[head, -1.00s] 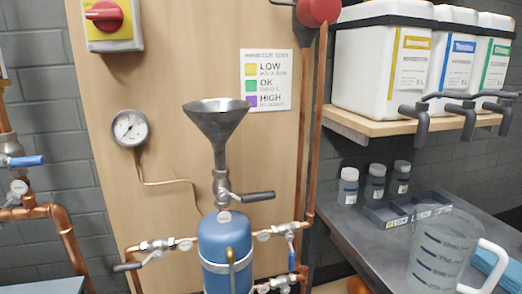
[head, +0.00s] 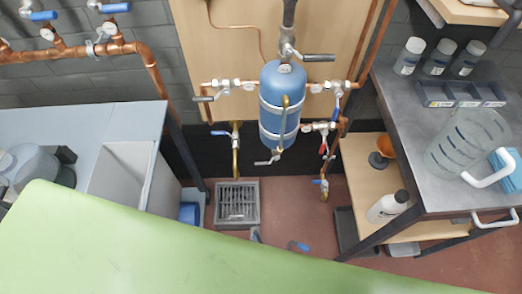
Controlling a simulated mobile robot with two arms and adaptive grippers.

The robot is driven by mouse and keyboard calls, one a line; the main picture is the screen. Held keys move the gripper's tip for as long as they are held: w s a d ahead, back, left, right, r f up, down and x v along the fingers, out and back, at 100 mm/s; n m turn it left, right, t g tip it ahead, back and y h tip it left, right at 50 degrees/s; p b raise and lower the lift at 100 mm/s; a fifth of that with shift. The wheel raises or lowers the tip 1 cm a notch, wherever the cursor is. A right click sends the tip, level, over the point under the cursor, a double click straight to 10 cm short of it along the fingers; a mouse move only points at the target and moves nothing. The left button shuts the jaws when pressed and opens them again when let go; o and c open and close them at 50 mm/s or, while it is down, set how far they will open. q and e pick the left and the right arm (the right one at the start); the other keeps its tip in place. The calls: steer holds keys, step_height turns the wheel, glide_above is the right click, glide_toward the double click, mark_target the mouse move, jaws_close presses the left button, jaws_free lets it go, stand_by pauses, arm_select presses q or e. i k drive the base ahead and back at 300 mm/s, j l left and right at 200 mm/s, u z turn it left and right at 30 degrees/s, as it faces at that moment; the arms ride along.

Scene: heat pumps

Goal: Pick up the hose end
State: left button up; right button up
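No hose end can be made out for certain in the head view. A small blue and grey piece (head: 298,246) shows low over the red floor, just beyond the green surface. Another small grey-blue piece (head: 255,235) shows left of it, partly hidden by that surface. Either could be part of a hose; I cannot tell. The blue vessel (head: 283,105) hangs on the wooden panel with copper pipes. Brass outlets with blue-handled valves hang below left (head: 235,150) and below right (head: 323,186). Neither of my grippers is in view.
A green surface (head: 150,250) fills the lower foreground. A sink (head: 122,172) is at left and a floor drain (head: 238,203) in the middle. At right, a grey bench (head: 420,130) carries a clear jug (head: 465,140); a white bottle (head: 388,206) stands on the shelf below.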

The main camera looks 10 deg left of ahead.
mark_target(306, 248)
steer(key=k+l, duration=0.2)
steer(key=k, duration=0.25)
steer(key=k+l, duration=0.2)
steer(key=k, duration=0.3)
steer(key=k+l, duration=0.2)
steer(key=k, duration=0.25)
steer(key=k+l, duration=0.2)
steer(key=k, duration=0.25)
